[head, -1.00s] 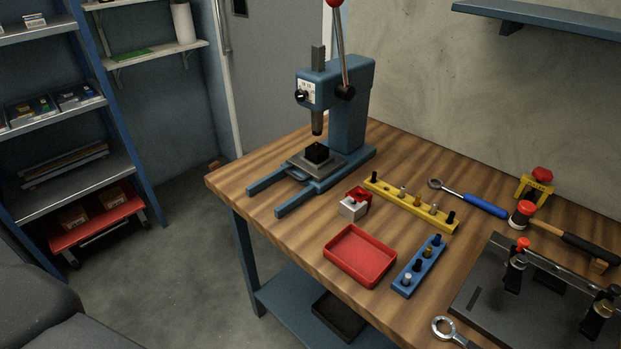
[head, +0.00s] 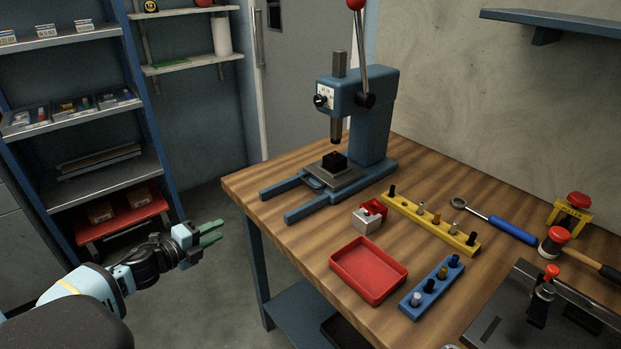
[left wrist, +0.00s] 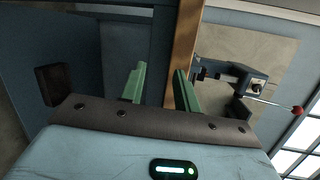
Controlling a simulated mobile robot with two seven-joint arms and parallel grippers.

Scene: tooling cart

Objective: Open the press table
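The blue arbor press (head: 370,115) stands at the far left corner of the wooden bench. Its press table (head: 350,179), a grey plate with a black block (head: 335,161) on it, sits under the ram, at the back of two blue rails that reach toward the bench's left edge. A small handle-like bar (head: 313,183) shows at the plate's front. My left gripper (head: 211,233) is open and empty, left of the bench and apart from the rails. Its green fingers show apart in the left wrist view (left wrist: 160,84), with the press tilted at right (left wrist: 240,76). My right gripper is not in view.
The bench (head: 300,225) also carries a red tray (head: 368,270), a small red-and-white item (head: 369,216), yellow (head: 430,222) and blue (head: 432,288) pin racks and a wrench (head: 500,222). The press lever (head: 361,50) rises above. Shelves (head: 75,115) stand at left.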

